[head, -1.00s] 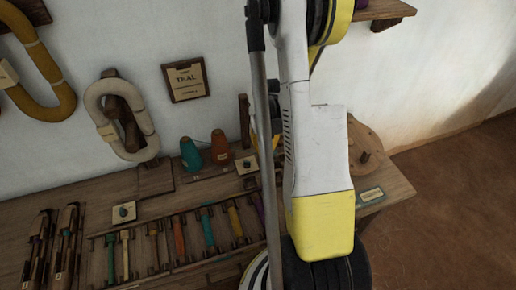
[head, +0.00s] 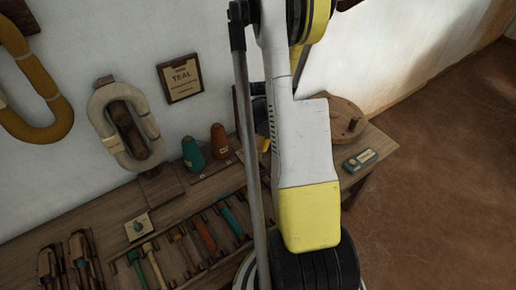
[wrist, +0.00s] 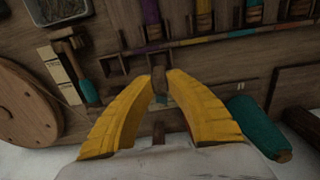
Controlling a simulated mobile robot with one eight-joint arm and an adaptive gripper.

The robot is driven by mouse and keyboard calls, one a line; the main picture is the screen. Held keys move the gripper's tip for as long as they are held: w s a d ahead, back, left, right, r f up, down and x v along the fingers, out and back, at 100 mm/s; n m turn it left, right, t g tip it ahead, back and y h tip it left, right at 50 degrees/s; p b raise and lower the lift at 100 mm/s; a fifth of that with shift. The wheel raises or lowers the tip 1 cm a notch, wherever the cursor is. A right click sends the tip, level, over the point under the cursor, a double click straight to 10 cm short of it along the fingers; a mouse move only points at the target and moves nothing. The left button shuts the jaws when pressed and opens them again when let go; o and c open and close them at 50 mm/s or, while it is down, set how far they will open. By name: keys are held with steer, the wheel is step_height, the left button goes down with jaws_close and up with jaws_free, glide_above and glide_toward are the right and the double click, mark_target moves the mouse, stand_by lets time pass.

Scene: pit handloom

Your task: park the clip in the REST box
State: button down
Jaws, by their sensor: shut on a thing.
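In the wrist view, my gripper (wrist: 160,78) has its two yellow fingers closed together on a small brown wooden piece, which I take to be the clip (wrist: 159,87). The fingers hide part of it, and I cannot tell whether it touches the bench. Small open wooden compartments (wrist: 118,66) lie just left of the fingertips. No REST lettering is readable, so I cannot tell which box is the REST box. In the head view my arm hides the held piece.
A round wooden disc (wrist: 25,108) and a teal-wrapped tool (wrist: 84,88) lie left of my gripper. A teal cone (wrist: 252,122) is close on the right.

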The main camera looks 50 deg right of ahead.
mark_target(258, 161)
steer(key=shift+f+b, duration=2.6)
steer(key=shift+f, duration=0.85)
steer(key=c, duration=1)
jaws_free()
steer(key=shift+o, duration=0.2)
steer(key=shift+r, duration=0.1)
step_height(258, 161, up, 8)
steer(key=p, duration=0.5)
